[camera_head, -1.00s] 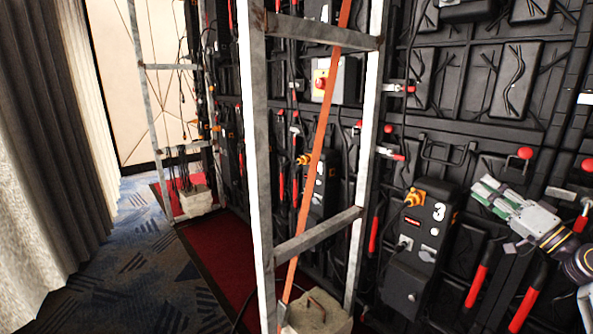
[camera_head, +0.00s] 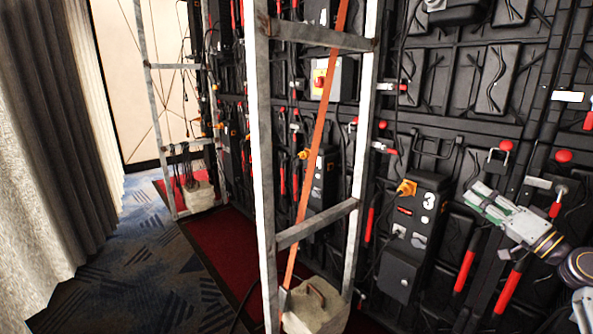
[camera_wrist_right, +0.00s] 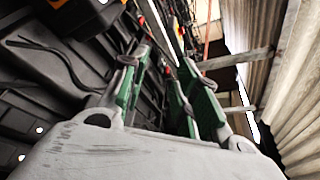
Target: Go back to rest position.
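My right gripper (camera_head: 478,196) is at the right of the head view, its fingers pointing up and left in front of the black video wall back. It also shows in the right wrist view (camera_wrist_right: 160,88), where its green-and-grey fingers stand apart with nothing between them. It is open and empty. In the head view it lies to the right of the black box marked 3 (camera_head: 415,235); I cannot tell how far it is from the wall. My left gripper is in neither view.
A grey metal ladder-like frame (camera_head: 264,160) with an orange strap (camera_head: 310,150) and a weight (camera_head: 316,308) stands in the middle. A similar frame (camera_head: 150,95) stands farther back. Red handles (camera_head: 508,288) are near my right arm. The carpet at left (camera_head: 140,270) is open, beside a curtain (camera_head: 50,150).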

